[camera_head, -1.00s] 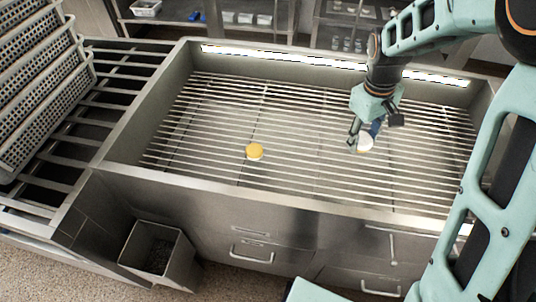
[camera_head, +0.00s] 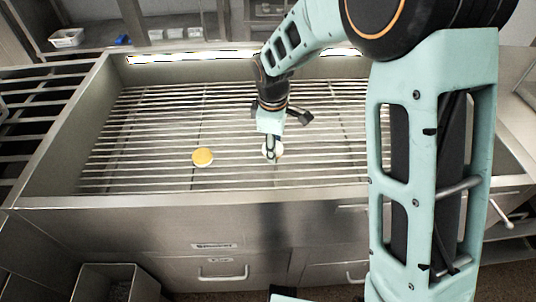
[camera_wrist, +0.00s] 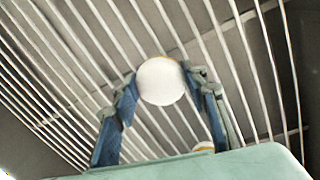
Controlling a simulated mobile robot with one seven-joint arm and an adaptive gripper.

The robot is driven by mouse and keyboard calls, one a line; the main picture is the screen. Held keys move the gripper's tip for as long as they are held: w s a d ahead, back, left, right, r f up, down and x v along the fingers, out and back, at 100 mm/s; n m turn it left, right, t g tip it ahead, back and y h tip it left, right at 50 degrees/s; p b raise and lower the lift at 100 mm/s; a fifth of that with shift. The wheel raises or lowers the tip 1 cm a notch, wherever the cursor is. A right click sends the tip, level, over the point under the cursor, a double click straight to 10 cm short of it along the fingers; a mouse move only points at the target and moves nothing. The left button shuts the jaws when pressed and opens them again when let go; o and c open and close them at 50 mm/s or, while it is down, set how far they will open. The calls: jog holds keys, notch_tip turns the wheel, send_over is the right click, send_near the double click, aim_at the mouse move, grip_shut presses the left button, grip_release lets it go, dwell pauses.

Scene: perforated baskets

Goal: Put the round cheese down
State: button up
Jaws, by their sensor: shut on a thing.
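The round cheese (camera_head: 279,150), a pale white disc, is between the fingers of my gripper (camera_head: 270,153) over the slatted metal rack (camera_head: 140,150). In the wrist view the round cheese (camera_wrist: 161,82) shows a smooth white round face, with a blue-grey finger of my gripper (camera_wrist: 160,80) on either side. My gripper is shut on it. The slats lie behind the cheese; I cannot tell whether it touches them. A second round piece (camera_head: 203,157), with a yellow top and pale side, rests on the rack to the left of my gripper.
A raised metal rim (camera_head: 60,150) surrounds the rack, with a lit strip along the back wall. Bare slats lie around both round pieces. A grey bin (camera_head: 115,283) stands below at front left. A white tray (camera_head: 66,38) sits on a shelf at back left.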

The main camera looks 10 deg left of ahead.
jog(key=shift+f+b, duration=0.3)
jog(key=shift+f, duration=1.6)
jog(key=shift+f, duration=0.2)
jog(key=o, duration=1.3)
jog(key=shift+c, duration=0.2)
jog(key=shift+r, duration=0.15)
jog(key=r, duration=0.4)
jog(key=s+r+p, duration=0.1)
jog(key=r, duration=0.7)
jog(key=shift+s+p, duration=0.35)
jog(key=shift+p, duration=0.05)
